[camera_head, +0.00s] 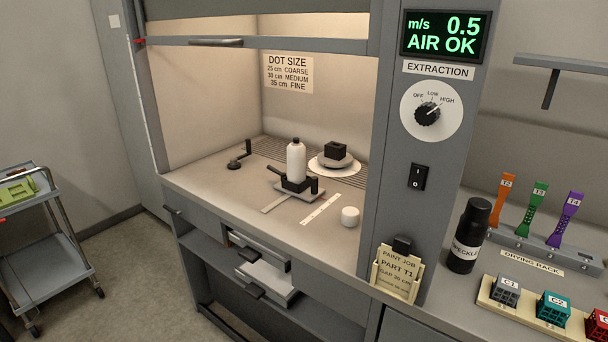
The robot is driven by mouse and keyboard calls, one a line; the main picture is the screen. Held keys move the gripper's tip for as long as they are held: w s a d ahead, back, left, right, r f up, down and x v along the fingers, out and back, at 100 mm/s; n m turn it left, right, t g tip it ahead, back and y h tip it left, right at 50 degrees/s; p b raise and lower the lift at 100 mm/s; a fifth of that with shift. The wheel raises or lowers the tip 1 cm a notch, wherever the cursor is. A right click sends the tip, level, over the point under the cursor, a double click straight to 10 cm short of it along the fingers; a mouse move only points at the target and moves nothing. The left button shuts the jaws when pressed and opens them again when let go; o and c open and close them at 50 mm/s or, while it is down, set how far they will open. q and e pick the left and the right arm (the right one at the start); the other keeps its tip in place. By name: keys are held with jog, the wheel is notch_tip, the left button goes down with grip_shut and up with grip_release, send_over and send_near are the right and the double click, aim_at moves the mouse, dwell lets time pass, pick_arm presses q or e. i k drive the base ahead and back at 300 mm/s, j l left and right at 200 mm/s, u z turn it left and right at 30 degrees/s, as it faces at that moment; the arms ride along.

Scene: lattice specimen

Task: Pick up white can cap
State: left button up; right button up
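A small white can cap (350,216) sits on the bench surface inside the fume hood, near its front right edge. A white can (296,161) stands upright to its left in a dark holder on a small stand (296,188). The top of the can is dark. Neither of my grippers shows in the head view.
A white ruler strip (321,209) lies between the stand and the cap. A round plate (334,163) with a black block stands behind. The hood sash (215,42) is raised. The grey hood post (402,157) stands right of the cap, with a paint job card (397,275) on it.

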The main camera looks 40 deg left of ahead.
aim_at(350, 218)
jog(key=j+z, duration=0.7)
jog(key=z, duration=0.2)
jog(key=k+j+z, duration=0.1)
jog(key=j+z, duration=0.2)
jog(key=z, duration=0.15)
